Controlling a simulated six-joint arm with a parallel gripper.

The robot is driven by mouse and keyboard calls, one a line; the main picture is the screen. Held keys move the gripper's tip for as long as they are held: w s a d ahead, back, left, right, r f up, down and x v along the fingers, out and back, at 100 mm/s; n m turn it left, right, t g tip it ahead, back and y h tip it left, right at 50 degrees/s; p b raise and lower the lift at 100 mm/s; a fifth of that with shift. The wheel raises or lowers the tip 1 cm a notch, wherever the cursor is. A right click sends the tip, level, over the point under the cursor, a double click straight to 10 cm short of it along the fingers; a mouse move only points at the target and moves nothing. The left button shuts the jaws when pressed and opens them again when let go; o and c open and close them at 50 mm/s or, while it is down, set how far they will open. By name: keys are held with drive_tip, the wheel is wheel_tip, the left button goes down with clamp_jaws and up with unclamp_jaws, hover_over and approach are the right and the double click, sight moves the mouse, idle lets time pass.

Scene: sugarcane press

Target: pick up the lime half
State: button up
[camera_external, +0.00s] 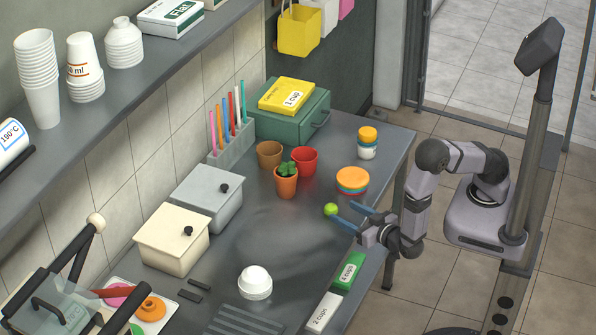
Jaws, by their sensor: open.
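A small round lime-green thing (331,209), which looks like the lime half, shows near the middle of the grey table. My gripper (343,211) reaches in from the right with two blue fingers spread apart. The fingers point at the lime, which shows just past their tips. The gripper is open and nothing shows between the fingers. I cannot tell whether a fingertip touches the lime, or how high the fingers are above the table.
A striped stack of round lids (352,181) and a potted plant (286,182) stand behind the lime. Green (349,271) and white (322,313) boxes lie along the front edge. A white bowl (255,282) stands front left. The table left of the lime is clear.

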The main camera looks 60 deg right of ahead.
sight(335, 209)
drive_tip(key=shift+f, duration=0.45)
drive_tip(key=shift+p+x, duration=1.2)
drive_tip(key=shift+x, duration=2.5)
drive_tip(key=shift+c, duration=0.3)
drive_tip(key=c, duration=1.1)
